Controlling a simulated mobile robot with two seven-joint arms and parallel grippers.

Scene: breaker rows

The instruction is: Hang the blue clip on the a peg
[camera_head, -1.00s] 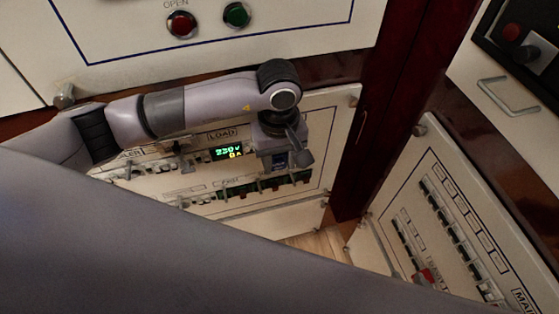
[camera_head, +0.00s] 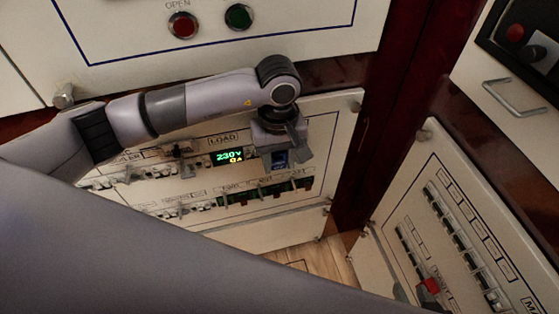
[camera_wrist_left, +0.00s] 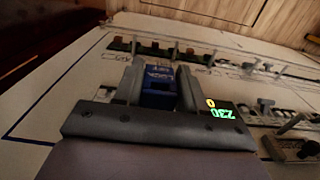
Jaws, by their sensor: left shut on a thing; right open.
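My left gripper (camera_head: 287,147) is in front of the cream panel (camera_head: 340,130), to the right of the lit green display. It is shut on the blue clip (camera_head: 279,159). In the left wrist view, the blue clip (camera_wrist_left: 159,84) sits between the two grey fingers. A row of small dark and green parts (camera_head: 262,190) with short upright pieces runs below the clip on the panel; it also shows beyond the fingers in the wrist view (camera_wrist_left: 165,50). I cannot tell which piece is the a peg. The clip looks apart from that row.
The lit display (camera_head: 228,156) is close beside the left gripper. Breaker switches (camera_head: 150,170) stick out further left. A dark red post (camera_head: 365,140) and another breaker panel (camera_head: 440,215) stand to the right. A grey link of mine covers the lower left.

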